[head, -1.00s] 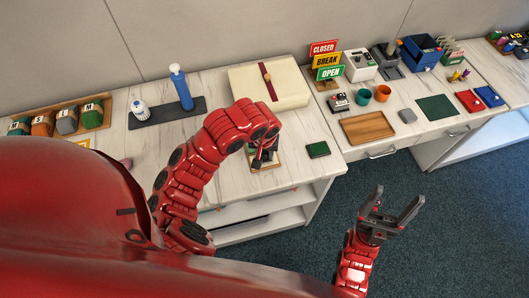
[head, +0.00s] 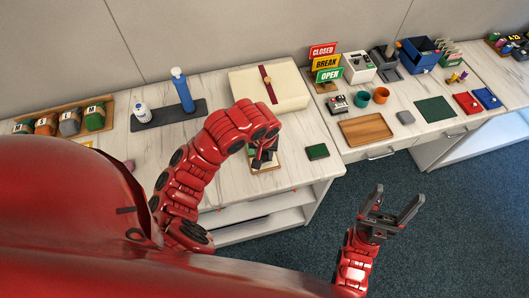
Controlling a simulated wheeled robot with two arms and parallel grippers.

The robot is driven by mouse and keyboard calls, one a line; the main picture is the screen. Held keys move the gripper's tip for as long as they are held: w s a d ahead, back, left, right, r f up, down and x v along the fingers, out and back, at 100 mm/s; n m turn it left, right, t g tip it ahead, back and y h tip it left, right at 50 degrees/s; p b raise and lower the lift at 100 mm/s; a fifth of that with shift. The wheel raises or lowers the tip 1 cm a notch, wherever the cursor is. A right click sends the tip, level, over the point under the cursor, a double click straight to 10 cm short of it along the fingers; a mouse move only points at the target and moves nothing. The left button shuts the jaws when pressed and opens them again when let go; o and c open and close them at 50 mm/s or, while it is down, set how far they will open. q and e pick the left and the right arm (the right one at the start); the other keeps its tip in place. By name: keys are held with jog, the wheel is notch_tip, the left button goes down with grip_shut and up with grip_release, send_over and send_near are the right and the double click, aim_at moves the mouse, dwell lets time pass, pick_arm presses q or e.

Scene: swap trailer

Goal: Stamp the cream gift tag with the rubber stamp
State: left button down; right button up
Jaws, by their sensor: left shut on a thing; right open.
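My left gripper (head: 262,156) reaches down over a small wooden-edged board with a pale face (head: 274,166) near the front edge of the white table. It is shut on the rubber stamp, which is mostly hidden by the fingers and wrist. The cream gift tag seems to be the pale area on that board, largely covered by the gripper; I cannot tell whether the stamp touches it. A small green pad (head: 317,151) lies just right of the board. My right gripper (head: 391,216) is open and empty, over the blue carpet off the table.
A cream gift box with a red ribbon (head: 290,93) stands behind the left gripper. A wooden tray (head: 367,129) and cups lie on the right-hand counter.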

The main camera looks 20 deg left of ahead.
pick_arm(q)
jog(key=shift+r+p, duration=2.8)
jog(key=shift+p, duration=0.05)
jog(key=shift+d+f, duration=0.1)
jog(key=shift+d, duration=0.05)
